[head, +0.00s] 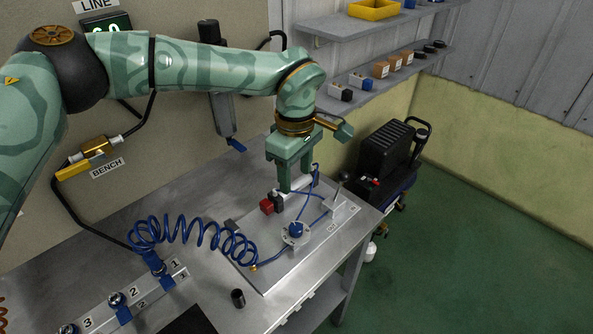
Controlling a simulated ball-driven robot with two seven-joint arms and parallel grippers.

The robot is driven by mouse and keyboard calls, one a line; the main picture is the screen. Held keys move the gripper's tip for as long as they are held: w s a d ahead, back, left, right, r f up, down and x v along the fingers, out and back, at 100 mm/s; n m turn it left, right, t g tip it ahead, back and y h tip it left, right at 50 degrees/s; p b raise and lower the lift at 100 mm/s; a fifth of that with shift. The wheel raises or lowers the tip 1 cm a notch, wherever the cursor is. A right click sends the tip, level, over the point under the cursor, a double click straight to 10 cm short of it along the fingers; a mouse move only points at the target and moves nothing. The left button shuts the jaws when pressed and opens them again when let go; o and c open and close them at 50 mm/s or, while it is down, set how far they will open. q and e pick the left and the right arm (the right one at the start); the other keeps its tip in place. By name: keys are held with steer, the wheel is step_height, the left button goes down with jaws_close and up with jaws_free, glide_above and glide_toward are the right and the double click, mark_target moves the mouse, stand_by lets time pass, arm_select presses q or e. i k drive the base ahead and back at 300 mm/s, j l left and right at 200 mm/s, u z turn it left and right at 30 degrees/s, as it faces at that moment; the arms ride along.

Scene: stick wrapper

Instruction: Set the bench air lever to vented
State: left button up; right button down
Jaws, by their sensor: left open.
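The bench air valve (95,148) is a brass body on the wall panel at the left, above a BENCH label (107,168). Its yellow lever (73,170) sits just below and left of the body, pointing left and slightly down, roughly in line with the valve. My left gripper (285,188) is far to the right of the lever, pointing down over the plate on the bench. It is open, with its fingertips close to a white cylinder with black and red parts (268,205); I cannot tell whether they touch. My right gripper is not in view.
A coiled blue hose (195,235) runs across the bench (200,290) to the fixture plate (275,270). Numbered blue couplings (155,263) line the front left. A black compressor (385,160) stands beyond the bench. My left arm spans the space before the wall panel.

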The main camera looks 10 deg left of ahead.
mark_target(65, 173)
steer(key=k+l, duration=0.15)
steer(key=k, duration=0.35)
steer(key=k+l, duration=0.15)
steer(key=k, duration=0.35)
